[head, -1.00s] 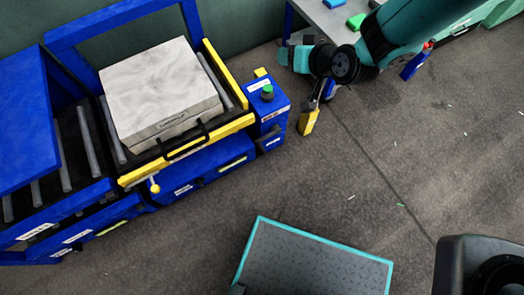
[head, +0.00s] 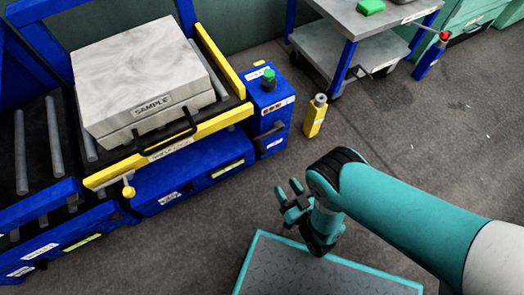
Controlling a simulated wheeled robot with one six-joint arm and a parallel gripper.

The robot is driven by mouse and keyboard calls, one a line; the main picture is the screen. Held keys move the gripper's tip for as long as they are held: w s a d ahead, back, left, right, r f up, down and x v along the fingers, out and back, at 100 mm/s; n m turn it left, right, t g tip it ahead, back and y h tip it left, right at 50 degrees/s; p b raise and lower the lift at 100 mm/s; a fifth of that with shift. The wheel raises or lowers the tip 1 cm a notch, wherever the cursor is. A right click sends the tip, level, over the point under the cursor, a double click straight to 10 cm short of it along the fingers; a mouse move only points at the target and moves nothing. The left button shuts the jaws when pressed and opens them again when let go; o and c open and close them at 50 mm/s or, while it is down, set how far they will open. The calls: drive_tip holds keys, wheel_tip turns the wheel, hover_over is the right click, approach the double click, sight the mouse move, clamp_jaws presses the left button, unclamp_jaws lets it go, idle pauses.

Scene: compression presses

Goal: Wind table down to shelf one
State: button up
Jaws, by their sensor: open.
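The blue lift table (head: 195,170) stands at the left, with a yellow front rail (head: 175,145) and rollers on its top. A pale grey marbled block labelled SAMPLE (head: 145,75) with a dark handle sits on it. A small crank with a yellow knob (head: 128,191) sticks out of the front, below the rail. A blue control box (head: 271,104) with a green knob (head: 268,75) stands at the table's right end. My gripper (head: 288,196) is open and empty over the floor, to the right of the table and apart from it. The shelves are not clearly seen.
A teal-edged floor plate (head: 320,272) lies below my gripper. A yellow bottle (head: 315,116) stands on the floor beside the control box. Floor between table and plate is clear.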

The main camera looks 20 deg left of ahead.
sight(262, 150)
drive_tip(key=w+a+b, duration=0.1)
drive_tip(key=b, duration=0.4)
drive_tip(key=w+a+f+b, duration=0.1)
drive_tip(key=b, duration=0.5)
drive_tip(key=shift+w+a, duration=0.15)
drive_tip(key=shift+a, duration=0.2)
drive_tip(key=shift+r+b, duration=0.1)
drive_tip(key=shift+b, duration=0.75)
drive_tip(key=b+x, duration=0.9)
drive_tip(key=x, duration=0.1)
drive_tip(key=shift+w+r, duration=0.2)
drive_tip(key=shift+r, duration=0.1)
drive_tip(key=shift+w+a+r, duration=0.15)
drive_tip(key=shift+w+a, duration=0.25)
drive_tip(key=shift+a, duration=0.2)
